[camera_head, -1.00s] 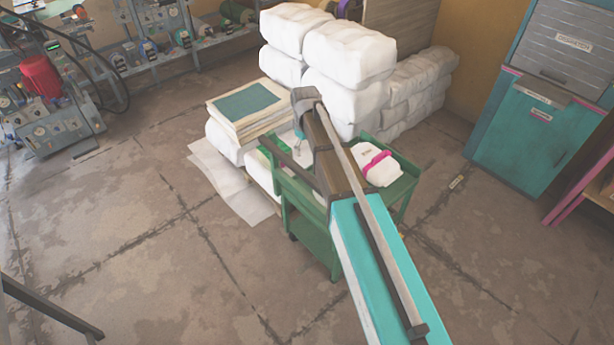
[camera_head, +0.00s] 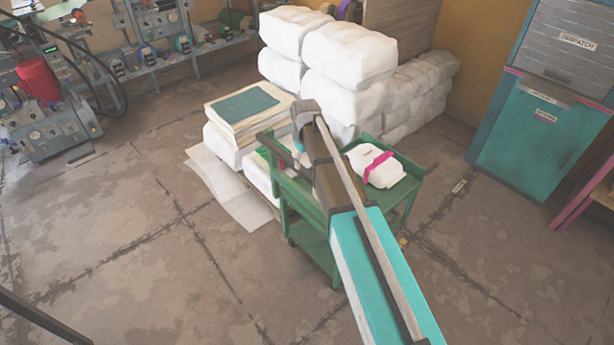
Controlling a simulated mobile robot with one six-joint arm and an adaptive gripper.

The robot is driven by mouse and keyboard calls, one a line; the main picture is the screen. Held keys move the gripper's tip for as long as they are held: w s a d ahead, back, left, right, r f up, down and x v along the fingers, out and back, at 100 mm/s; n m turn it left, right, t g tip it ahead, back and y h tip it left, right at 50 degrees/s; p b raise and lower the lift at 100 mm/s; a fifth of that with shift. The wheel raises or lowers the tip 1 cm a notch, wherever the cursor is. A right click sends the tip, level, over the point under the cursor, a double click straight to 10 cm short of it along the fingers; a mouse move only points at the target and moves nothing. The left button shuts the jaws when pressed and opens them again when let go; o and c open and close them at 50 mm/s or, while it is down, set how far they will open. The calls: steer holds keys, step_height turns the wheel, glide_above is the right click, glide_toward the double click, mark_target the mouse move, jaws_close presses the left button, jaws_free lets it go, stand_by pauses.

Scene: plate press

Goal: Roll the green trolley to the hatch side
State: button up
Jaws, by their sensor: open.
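The green trolley (camera_head: 315,240) stands upright on the floor in the middle of the head view, with a shelf below its top tray. A white parcel with a pink band (camera_head: 377,166) lies on its top. A dark handle bar shows at the trolley's left end. My arm crosses over the trolley and bends down near this handle. Only a small part of my gripper (camera_head: 299,146) shows beside the arm. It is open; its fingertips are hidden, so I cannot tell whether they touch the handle. The teal hatch unit marked DESPATCH (camera_head: 530,130) stands at the right wall.
White wrapped bales (camera_head: 350,65) are stacked behind the trolley. A paper stack (camera_head: 245,112) and loose sheets (camera_head: 228,190) lie close on its left. A pink-legged table (camera_head: 585,200) stands at the right edge. The floor between trolley and hatch looks mostly clear.

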mark_target(305, 171)
steer(key=shift+f+b, duration=2.25)
steer(key=shift+f, duration=0.3)
steer(key=shift+c, duration=0.2)
